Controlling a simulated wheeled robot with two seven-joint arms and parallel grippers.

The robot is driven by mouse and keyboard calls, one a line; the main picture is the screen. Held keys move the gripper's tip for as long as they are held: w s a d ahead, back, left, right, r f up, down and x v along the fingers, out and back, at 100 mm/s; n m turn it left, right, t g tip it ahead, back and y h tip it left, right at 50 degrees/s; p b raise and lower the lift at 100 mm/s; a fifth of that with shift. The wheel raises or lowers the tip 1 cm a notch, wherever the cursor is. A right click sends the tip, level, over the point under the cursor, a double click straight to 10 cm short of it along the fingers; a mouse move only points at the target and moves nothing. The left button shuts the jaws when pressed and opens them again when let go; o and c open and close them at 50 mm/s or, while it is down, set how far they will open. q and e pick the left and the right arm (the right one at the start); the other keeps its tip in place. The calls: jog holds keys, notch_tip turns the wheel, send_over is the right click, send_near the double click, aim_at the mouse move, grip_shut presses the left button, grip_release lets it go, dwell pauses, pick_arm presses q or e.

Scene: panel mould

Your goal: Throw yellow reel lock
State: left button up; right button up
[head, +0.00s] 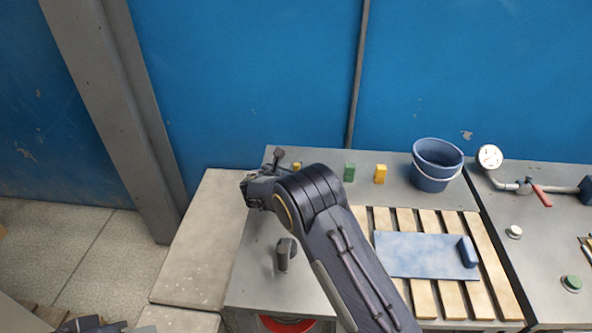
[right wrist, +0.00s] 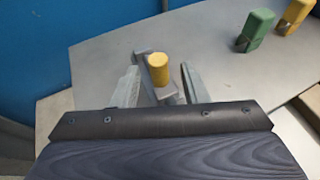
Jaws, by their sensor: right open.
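A yellow cylindrical knob (right wrist: 158,70) on a grey metal lever stands at the left end of the grey worktop. In the head view a small bit of yellow (head: 297,166) shows there, mostly hidden behind my right arm. My right gripper (right wrist: 163,88) is open. In the right wrist view its fingers are on either side of the knob, with gaps visible, and I see no grip on it. The right gripper (head: 255,190) is partly hidden by its own wrist in the head view.
A green block (head: 349,172) and a yellow block (head: 380,174) stand right of the knob. A blue bucket (head: 435,166) stands farther right. A slatted wooden rack (head: 478,240) bears a blue panel (head: 420,257). A blue wall (head: 250,70) rises behind the worktop (head: 260,255).

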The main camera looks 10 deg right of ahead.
jog(key=v, duration=0.5)
jog(key=shift+f+b, duration=0.1)
jog(key=shift+b, duration=0.25)
jog(key=s+d+r+m+g+y, duration=0.2)
jog(key=s+d+r+m+g, duration=0.2)
jog(key=s+d+m, duration=0.45)
jog(key=s+d+r+m+g+y, duration=0.2)
jog(key=s+d+r+m+g, duration=0.15)
jog(key=s+d+m, duration=0.55)
jog(key=s+a+r+m+y, duration=0.1)
jog(key=s+m, duration=0.3)
jog(key=s, duration=0.5)
jog(key=s+a+r+m+t+y, duration=0.1)
jog(key=s+a+m+y, duration=0.3)
jog(key=s, duration=0.5)
jog(key=s+a+r+m+t+y, duration=0.1)
jog(key=s+a+m+y, duration=0.1)
jog(key=s, duration=0.7)
jog(key=m+y, duration=0.1)
jog(key=m, duration=0.1)
jog(key=shift+s+a+r+m, duration=0.15)
jog(key=shift+s+a+m, duration=0.05)
jog(key=shift+s+m, duration=0.15)
